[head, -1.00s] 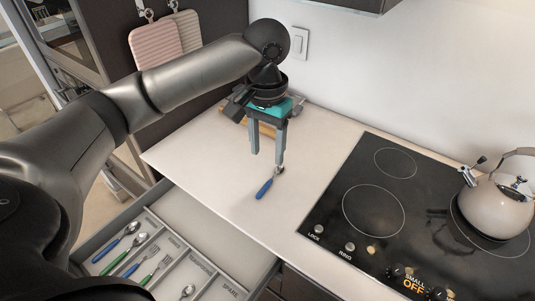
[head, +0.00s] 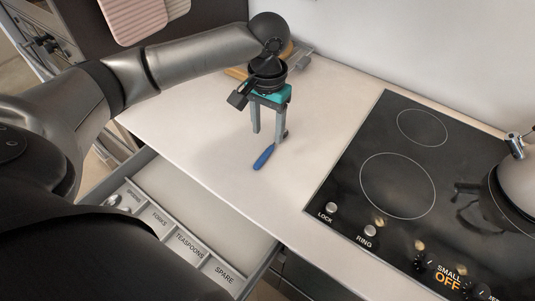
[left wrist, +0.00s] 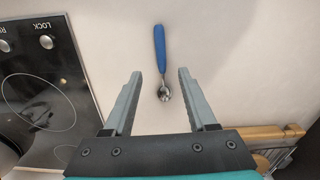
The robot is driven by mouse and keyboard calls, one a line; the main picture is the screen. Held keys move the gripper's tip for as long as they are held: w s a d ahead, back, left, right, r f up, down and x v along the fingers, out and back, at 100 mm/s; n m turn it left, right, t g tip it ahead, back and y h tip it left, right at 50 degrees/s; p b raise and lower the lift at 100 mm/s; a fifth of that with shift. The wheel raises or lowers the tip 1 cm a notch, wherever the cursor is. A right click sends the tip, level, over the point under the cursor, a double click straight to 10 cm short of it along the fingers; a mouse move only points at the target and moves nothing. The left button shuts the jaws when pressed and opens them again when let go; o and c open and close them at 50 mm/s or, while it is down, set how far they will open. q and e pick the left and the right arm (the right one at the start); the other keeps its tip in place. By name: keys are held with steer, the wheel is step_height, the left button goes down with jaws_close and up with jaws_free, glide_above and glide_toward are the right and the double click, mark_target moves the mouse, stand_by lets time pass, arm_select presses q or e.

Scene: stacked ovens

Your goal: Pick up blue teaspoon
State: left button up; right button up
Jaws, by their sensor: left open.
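The blue teaspoon, with a blue handle (head: 263,157) and a metal bowl, lies on the pale countertop. In the head view its bowl end is mostly hidden behind a finger of my left gripper (head: 267,136). My left gripper is open, pointing down over the bowl end of the spoon. In the left wrist view the spoon (left wrist: 160,48) lies ahead of and between the open fingers (left wrist: 160,75), its bowl nearest them and its handle pointing away. Nothing is held. My right gripper is not in view.
A black cooktop (head: 400,187) with a kettle (head: 517,182) stands to the right. An open drawer (head: 205,252) with labelled compartments, including teaspoons, is below the counter's front edge. A wooden board (left wrist: 270,132) lies behind the gripper. Counter around the spoon is clear.

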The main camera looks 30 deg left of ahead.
mark_target(268, 150)
arm_select(q)
steer(key=f, duration=0.2)
steer(key=f+b, duration=0.1)
steer(key=f, duration=0.4)
steer(key=shift+w+a+b, duration=0.1)
steer(key=shift+w+b, duration=0.15)
steer(key=shift+b, duration=0.1)
steer(key=shift+r, duration=0.1)
steer(key=shift+c, duration=0.4)
jaws_close()
